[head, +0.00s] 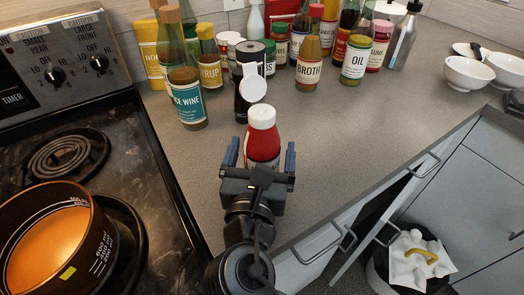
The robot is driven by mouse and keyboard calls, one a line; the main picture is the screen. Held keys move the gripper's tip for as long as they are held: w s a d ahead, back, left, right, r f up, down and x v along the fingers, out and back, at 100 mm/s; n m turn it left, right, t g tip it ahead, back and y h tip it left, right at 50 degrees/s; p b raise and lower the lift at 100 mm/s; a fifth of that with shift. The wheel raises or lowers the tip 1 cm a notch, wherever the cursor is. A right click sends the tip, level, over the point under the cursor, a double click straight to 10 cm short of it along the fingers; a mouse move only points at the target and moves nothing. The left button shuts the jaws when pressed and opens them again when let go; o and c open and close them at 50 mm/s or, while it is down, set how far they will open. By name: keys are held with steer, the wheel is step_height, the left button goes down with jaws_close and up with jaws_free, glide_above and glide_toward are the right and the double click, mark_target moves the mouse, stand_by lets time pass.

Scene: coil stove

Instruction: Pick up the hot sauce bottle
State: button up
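A red bottle with a white cap (262,138), which looks like the hot sauce bottle, stands upright on the grey counter (335,140). My gripper (261,156) is open at the bottle's near side. One blue finger is to the left of the bottle and one to the right, with a visible gap on each side. I cannot tell how far the fingertips reach along the bottle's sides. The bottle's lower part and base are hidden behind my gripper, and its label cannot be read.
A dark bottle with an open white lid (251,93) stands just behind the red bottle. A rice wine bottle (187,97) and several other bottles and jars line the back. The stove with a pot (88,235) is at left. White bowls (467,75) are at right. The middle-right counter is clear.

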steer(key=shift+w+d, duration=0.15)
steer(key=shift+w, duration=0.85)
steer(key=shift+r, duration=0.1)
steer(key=c, duration=1.5)
